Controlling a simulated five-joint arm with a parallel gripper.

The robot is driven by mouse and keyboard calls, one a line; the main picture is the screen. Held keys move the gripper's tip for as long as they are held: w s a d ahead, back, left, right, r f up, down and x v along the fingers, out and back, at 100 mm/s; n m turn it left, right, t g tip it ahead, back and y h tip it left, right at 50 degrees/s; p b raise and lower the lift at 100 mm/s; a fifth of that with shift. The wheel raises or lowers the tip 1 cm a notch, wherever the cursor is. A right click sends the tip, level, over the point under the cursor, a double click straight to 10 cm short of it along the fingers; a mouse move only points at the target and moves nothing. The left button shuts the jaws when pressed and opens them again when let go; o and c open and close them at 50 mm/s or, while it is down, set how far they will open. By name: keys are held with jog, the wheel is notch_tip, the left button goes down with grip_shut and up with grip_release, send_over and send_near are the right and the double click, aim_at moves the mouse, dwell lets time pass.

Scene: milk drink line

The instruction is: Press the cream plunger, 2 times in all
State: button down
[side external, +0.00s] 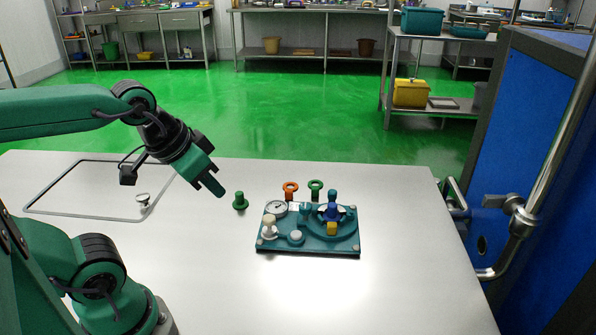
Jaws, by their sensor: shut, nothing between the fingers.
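The cream plunger (269,228) stands upright at the left front part of a teal board (312,250) on the steel table. Its cream knob is visible above the board. My gripper (219,191) is shut and empty. It is tilted down to the right, in the air to the left of the board and apart from the plunger.
A green knobbed piece (240,202) stands between my gripper and the board. The board also carries a round gauge (277,208), a pale round button (296,237) and a blue-and-yellow part (332,214). Orange (290,188) and green (315,186) ring-topped pieces stand behind it.

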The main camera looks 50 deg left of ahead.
jog(key=shift+w+r, duration=0.1)
jog(key=shift+w, duration=0.05)
jog(key=m+g, duration=0.6)
jog(key=m, duration=0.3)
send_over(269, 217)
jog(key=shift+f, duration=1.65)
jog(key=shift+f, duration=0.1)
notch_tip(269, 217, down, 14)
jog(key=shift+r, duration=0.1)
